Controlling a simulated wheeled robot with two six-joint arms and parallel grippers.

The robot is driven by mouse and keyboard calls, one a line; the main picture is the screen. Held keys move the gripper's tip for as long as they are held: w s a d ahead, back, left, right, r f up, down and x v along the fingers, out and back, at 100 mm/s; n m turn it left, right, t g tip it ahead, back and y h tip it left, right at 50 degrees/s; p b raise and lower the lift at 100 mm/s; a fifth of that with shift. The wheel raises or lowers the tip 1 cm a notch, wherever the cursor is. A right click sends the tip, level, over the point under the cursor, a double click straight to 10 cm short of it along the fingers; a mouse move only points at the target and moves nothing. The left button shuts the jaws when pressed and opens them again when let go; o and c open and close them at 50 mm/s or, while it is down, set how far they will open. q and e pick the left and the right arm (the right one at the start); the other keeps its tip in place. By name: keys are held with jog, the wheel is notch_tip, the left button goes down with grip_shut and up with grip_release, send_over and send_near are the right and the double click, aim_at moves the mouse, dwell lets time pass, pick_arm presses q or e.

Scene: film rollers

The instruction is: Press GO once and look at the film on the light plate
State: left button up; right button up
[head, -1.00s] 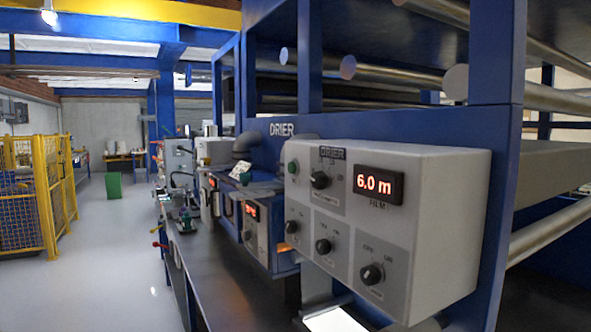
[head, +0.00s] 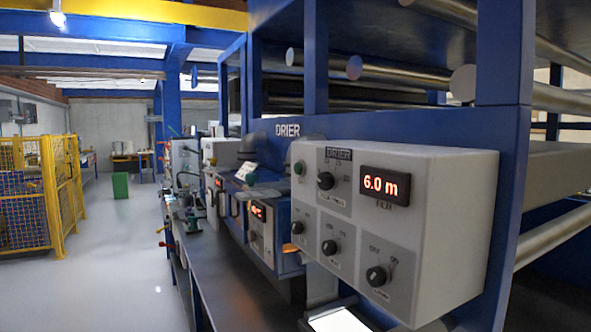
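A grey control box (head: 450,215) marked DRIER stands close on the right in the head view. A red display (head: 385,186) on the box reads 6.0 m, with FILM written below. Several black knobs are on its face, one of them a lower right knob (head: 377,277). A bright white lit plate (head: 340,321) shows at the bottom edge, partly cut off. I cannot make out film on it. Neither of my grippers can be made out.
A dark bench (head: 215,284) runs away along the blue machine frame (head: 506,150), with more control boxes farther along. Metal rollers (head: 380,70) lie above. Yellow fencing (head: 50,190) and a green bin (head: 121,186) stand at the left. The grey floor (head: 110,260) between is clear.

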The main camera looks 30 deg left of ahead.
pick_arm(q)
grip_shut()
dwell(1.2)
